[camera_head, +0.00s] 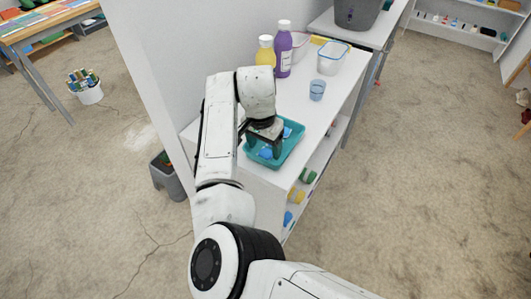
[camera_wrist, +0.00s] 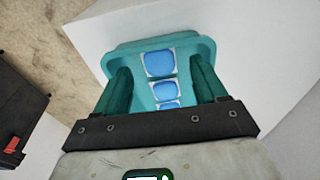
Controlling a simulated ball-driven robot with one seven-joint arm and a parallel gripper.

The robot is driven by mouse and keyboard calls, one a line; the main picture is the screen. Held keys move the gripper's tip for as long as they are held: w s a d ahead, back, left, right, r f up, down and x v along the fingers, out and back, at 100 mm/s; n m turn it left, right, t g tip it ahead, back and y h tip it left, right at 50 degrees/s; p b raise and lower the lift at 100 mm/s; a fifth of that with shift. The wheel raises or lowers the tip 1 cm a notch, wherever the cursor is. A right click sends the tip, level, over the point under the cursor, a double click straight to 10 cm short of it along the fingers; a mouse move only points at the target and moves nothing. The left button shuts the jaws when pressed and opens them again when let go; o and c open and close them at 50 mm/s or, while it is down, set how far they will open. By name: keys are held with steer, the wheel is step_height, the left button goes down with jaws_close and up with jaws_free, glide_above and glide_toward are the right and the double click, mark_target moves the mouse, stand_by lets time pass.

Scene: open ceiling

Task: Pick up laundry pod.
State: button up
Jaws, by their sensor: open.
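Blue and white laundry pods lie in a teal tray (camera_head: 297,143) on the white shelf top. In the wrist view a pod (camera_wrist: 160,63) lies farthest out, with another pod (camera_wrist: 166,91) and a third (camera_wrist: 168,105) in a row toward my gripper. My gripper (camera_wrist: 162,85) is open, its two fingers reaching down on either side of the row, apart from the pods. In the head view my gripper (camera_head: 266,146) is over the tray and hides part of it; a blue pod (camera_head: 265,154) shows beside it.
Behind the tray stand a small blue cup (camera_head: 317,90), a clear container (camera_head: 332,57), a yellow bottle (camera_head: 265,52) and a purple bottle (camera_head: 283,50). A white wall (camera_head: 165,60) is close on the left. Floor at the right is clear.

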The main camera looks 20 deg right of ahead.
steer(key=shift+d+f, duration=0.15)
steer(key=shift+f, duration=1.05)
steer(key=shift+c, duration=0.5)
steer(key=c, duration=1)
